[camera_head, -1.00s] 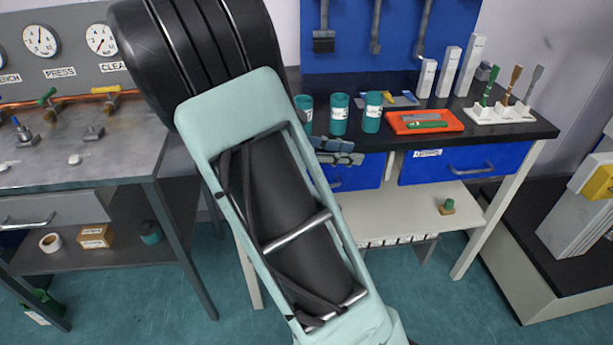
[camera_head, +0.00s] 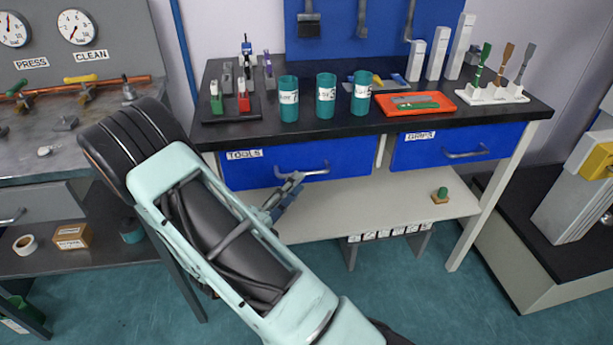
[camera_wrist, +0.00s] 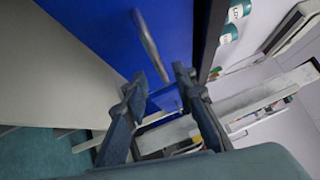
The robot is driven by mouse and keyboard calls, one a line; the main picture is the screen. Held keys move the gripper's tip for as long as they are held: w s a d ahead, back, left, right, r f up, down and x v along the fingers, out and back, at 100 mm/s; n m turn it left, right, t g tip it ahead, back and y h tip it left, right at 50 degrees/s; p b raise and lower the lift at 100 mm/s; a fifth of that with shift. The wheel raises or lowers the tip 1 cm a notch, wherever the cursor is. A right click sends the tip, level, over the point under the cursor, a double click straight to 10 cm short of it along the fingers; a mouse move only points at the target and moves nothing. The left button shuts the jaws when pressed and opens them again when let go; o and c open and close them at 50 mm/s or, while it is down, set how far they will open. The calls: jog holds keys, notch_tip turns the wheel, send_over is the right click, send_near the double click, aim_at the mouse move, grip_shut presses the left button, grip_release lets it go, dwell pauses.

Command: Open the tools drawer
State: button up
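The tools drawer (camera_head: 345,156) is the left blue drawer under the black bench top, with a TOOLS label at its upper left. It looks closed. Its grey bar handle (camera_head: 317,171) also shows in the wrist view (camera_wrist: 149,42), against the blue front. My gripper (camera_head: 292,181) is at the left end of the handle in the head view. In the wrist view my gripper (camera_wrist: 160,76) has its two fingers apart, with the near end of the handle close to the gap between the tips. I cannot tell whether they touch it.
A second blue drawer (camera_head: 455,147), labelled GRIPS, is to the right. Teal cups (camera_head: 326,97), an orange tray (camera_head: 414,103) and a tool rack (camera_head: 232,108) stand on the bench. A pale lower shelf (camera_head: 370,207) holds a small green-topped piece (camera_head: 440,195).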

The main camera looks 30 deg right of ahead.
aim_at(306, 172)
jog(key=x, duration=0.5)
jog(key=shift+d+b, duration=0.15)
jog(key=shift+b, duration=0.25)
grip_shut()
